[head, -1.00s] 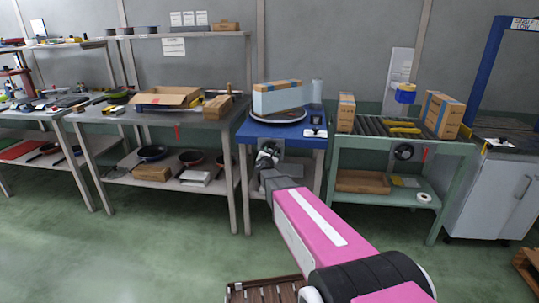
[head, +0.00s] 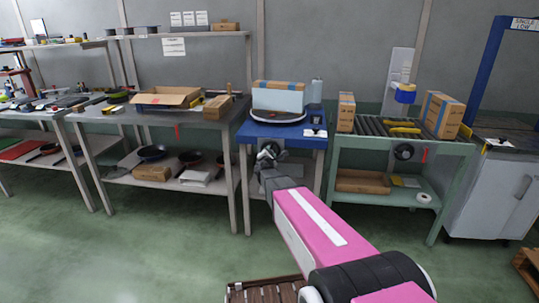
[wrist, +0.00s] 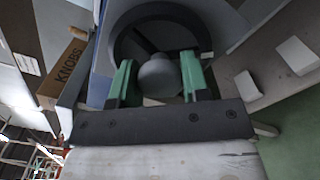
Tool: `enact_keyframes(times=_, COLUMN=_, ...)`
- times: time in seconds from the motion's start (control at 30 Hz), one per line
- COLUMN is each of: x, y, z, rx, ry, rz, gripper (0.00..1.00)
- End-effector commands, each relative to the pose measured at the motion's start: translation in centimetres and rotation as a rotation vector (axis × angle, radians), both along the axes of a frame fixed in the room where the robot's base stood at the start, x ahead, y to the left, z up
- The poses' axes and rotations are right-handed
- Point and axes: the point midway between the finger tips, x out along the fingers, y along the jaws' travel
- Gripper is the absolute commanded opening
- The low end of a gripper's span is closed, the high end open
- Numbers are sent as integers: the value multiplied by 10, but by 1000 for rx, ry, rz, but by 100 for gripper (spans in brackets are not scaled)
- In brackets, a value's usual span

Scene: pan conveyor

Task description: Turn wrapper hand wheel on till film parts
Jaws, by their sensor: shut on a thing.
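The wrapper (head: 247,132) is a blue stand with a dark round turntable (head: 262,115) on top. A carton (head: 278,84) stands on it, brown at the top edge with whitish film (head: 278,100) around its side. A pale film roll (head: 317,90) stands upright to its right; I cannot tell whether film spans the gap. In the wrist view the hand wheel is a dark ring (wrist: 158,12) with a grey round knob (wrist: 159,76). My gripper (wrist: 160,82) has its green fingers shut on the knob, one on each side. In the head view my gripper (head: 268,153) hides most of the wheel.
A green roller conveyor (head: 375,142) with cartons and its own black wheel (head: 403,151) stands to the right. A grey bench (head: 190,121) with an open carton stands to the left. The wrist view shows a box marked KNOBS (wrist: 68,68).

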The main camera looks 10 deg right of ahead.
Motion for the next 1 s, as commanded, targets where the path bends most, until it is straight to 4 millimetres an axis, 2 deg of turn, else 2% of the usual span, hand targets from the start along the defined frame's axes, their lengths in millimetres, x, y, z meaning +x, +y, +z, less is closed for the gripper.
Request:
enact_keyframes(times=0.43, x=-1, y=0, z=0, rx=13, ry=-3, rz=-1, gripper=19)
enact_keyframes(times=0.47, x=-1, y=0, z=0, rx=13, ry=-3, rz=-1, gripper=49)
enact_keyframes(times=0.5, x=-1, y=0, z=0, rx=12, ry=-3, rz=-1, gripper=62)
enact_keyframes(times=0.53, x=-1, y=0, z=0, rx=12, ry=-3, rz=-1, gripper=68)
enact_keyframes(times=0.83, x=-1, y=0, z=0, rx=11, ry=-4, rz=0, gripper=68)
enact_keyframes(times=1.0, x=-10, y=3, z=0, rx=12, ry=-3, rz=1, gripper=68)
